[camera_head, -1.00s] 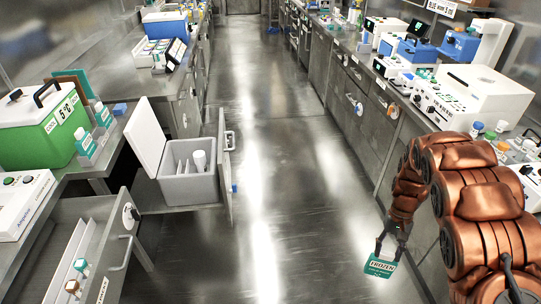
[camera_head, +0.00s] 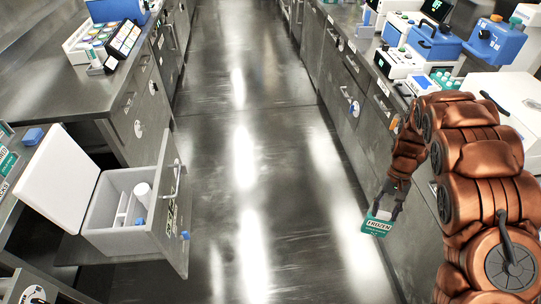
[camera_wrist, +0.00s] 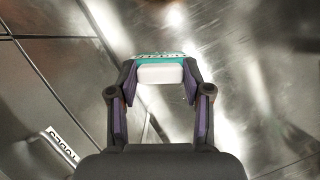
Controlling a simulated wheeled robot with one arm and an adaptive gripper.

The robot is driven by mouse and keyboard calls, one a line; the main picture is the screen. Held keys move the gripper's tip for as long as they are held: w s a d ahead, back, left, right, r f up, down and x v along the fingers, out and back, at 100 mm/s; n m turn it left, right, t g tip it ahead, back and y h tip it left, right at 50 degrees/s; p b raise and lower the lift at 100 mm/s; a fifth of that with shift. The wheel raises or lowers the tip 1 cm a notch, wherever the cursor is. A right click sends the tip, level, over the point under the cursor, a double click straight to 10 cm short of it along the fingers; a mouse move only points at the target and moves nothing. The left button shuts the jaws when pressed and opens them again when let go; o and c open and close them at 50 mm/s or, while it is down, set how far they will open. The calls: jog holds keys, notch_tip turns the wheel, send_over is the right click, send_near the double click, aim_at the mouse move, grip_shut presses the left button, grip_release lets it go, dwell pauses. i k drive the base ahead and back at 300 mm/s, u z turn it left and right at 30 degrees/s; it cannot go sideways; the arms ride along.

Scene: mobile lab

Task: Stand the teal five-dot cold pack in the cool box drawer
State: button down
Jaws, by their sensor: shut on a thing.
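My gripper (camera_head: 384,206) is shut on a teal cold pack (camera_head: 377,225) with a white band lettered "FROZEN". It hangs above the aisle floor at the right; its dots are too small to make out. In the wrist view the pack's white and teal end (camera_wrist: 160,74) sits between the fingertips of my gripper (camera_wrist: 158,78). The cool box (camera_head: 119,208) is a light grey bin with inner dividers in an open drawer at the left. Its white lid (camera_head: 62,178) stands open to the left. A white cylinder (camera_head: 142,192) stands inside it. My gripper is far to the right of the box.
The open drawer's steel front (camera_head: 172,215) juts into the aisle. The aisle floor (camera_head: 262,200) between drawer and pack is clear. Steel cabinets (camera_head: 335,70) line the right side. A blue block (camera_head: 33,136) lies on the left bench.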

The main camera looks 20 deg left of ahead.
aim_at(130, 208)
jog(key=i, duration=0.6)
jog(key=u, duration=3.35)
jog(key=i, duration=0.5)
jog(key=z, duration=0.05)
